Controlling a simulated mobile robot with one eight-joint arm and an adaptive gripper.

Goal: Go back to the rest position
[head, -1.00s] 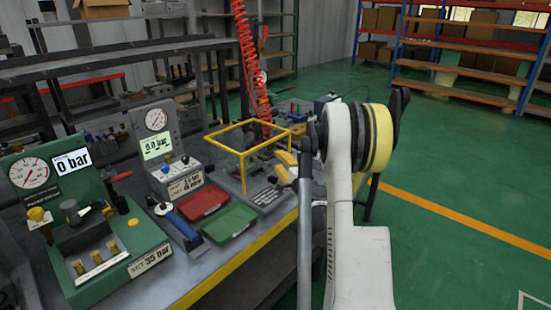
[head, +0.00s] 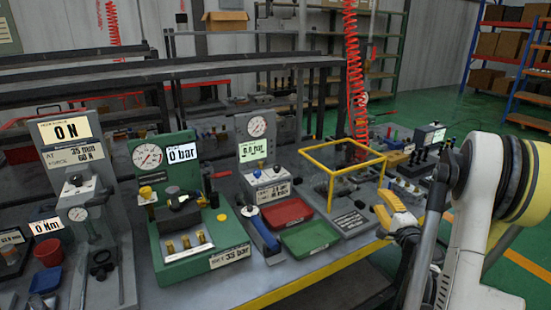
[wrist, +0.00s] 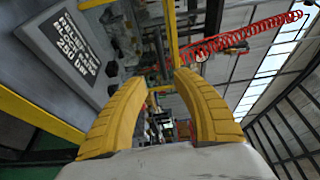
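My gripper's two yellow padded fingers (wrist: 163,82) reach forward in the wrist view with a clear gap between their tips. Nothing is held between them. In the head view my gripper (head: 390,207) is at the bench's right front edge, just right of the yellow frame (head: 345,170). My white and yellow arm links partly hide the area behind it.
The bench holds a green 0 bar gauge stand (head: 180,210), a grey gauge stand (head: 258,150), a red tray (head: 287,213) and a green tray (head: 310,238). A red coiled hose (head: 354,75) hangs behind the frame. Green floor is open at the right.

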